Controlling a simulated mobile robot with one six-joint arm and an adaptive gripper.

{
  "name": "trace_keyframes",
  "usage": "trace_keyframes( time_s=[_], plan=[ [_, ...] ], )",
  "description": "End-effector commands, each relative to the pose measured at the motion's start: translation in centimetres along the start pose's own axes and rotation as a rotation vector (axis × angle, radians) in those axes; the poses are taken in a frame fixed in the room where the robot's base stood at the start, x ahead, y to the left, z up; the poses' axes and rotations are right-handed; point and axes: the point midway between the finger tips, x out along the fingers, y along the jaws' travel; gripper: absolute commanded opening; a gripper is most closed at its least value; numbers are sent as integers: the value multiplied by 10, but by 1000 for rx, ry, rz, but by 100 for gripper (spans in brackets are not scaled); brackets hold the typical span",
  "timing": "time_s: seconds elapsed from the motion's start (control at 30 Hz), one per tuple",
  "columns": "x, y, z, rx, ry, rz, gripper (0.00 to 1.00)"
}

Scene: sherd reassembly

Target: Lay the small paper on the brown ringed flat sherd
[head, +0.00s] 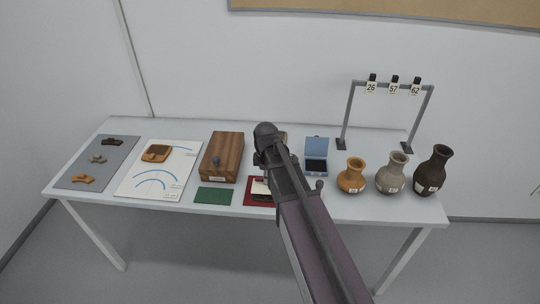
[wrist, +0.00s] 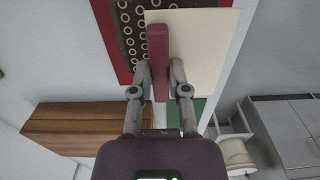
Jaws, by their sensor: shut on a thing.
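The small paper (wrist: 208,48) is a cream sheet in the wrist view. A maroon bar (wrist: 158,45) stands over its left part and appears joined to it. My gripper (wrist: 160,72) is shut on this bar, one finger on each side. The brown ringed flat sherd (wrist: 128,38), dark brown with pale rings, shows to the left of the paper, which covers part of it. Whether the paper touches the sherd cannot be told. In the head view the paper (head: 259,187) shows over the red mat (head: 250,199), with my arm hiding much of this spot.
A wooden box (head: 222,157) and a green mat (head: 213,196) lie to the left. A blue open case (head: 316,158) stands to the right, then an orange vase (head: 351,177), a grey vase (head: 391,176) and a dark vase (head: 433,172). A tag stand (head: 349,110) is behind them.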

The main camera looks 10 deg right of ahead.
Motion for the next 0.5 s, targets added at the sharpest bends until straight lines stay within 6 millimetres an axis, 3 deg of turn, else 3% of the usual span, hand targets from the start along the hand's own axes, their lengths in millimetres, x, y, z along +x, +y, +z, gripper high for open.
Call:
trace_keyframes(
  time_s=[0.5],
  plan=[
    [0,3,9,15,0,0,0]
  ],
)
